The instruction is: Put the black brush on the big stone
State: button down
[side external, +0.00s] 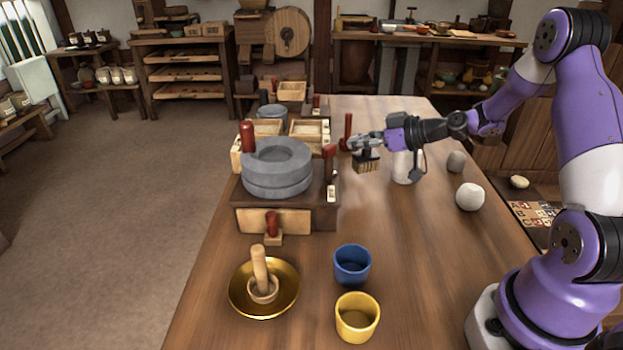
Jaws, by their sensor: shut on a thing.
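My gripper (364,146) is shut on the black brush (366,156), which has a dark top and tan bristles pointing down. The brush hangs above the table, to the right of the big stone and apart from it. The big stone (277,181) is a grey, round, two-layer millstone with a hollow in its top. It lies on a dark wooden base with a drawer. The fingertips are small in this view.
Red-handled pieces (329,165) stand around the stone. A brass plate (290,292) with mortar and pestle, a blue cup (352,265) and a yellow cup (357,317) are in front. Pale round stones (470,197) lie right. The table's (420,270) front right is clear.

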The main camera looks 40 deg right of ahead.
jog(key=w+d+r+m+h, duration=0.2)
jog(key=d+r+m+h, duration=0.2)
jog(key=d+r+h, duration=0.15)
jog(key=w+d+r+m+h, duration=0.3)
jog(key=d+r+m+h, duration=0.2)
jog(key=d+r, duration=0.2)
jog(key=shift+y, duration=0.25)
jog(key=shift+s+d+f, duration=0.4)
jog(key=shift+d+f, duration=1.4)
jog(key=shift+d, duration=0.1)
jog(key=shift+s+d+f, duration=0.35)
jog(key=shift+d+f, duration=1.4)
jog(key=shift+d, duration=0.2)
jog(key=shift+s+d+f, duration=0.4)
jog(key=shift+d+f, duration=1.4)
jog(key=shift+d, duration=0.1)
jog(key=c, duration=0.8)
grip_release()
jog(key=shift+f, duration=0.1)
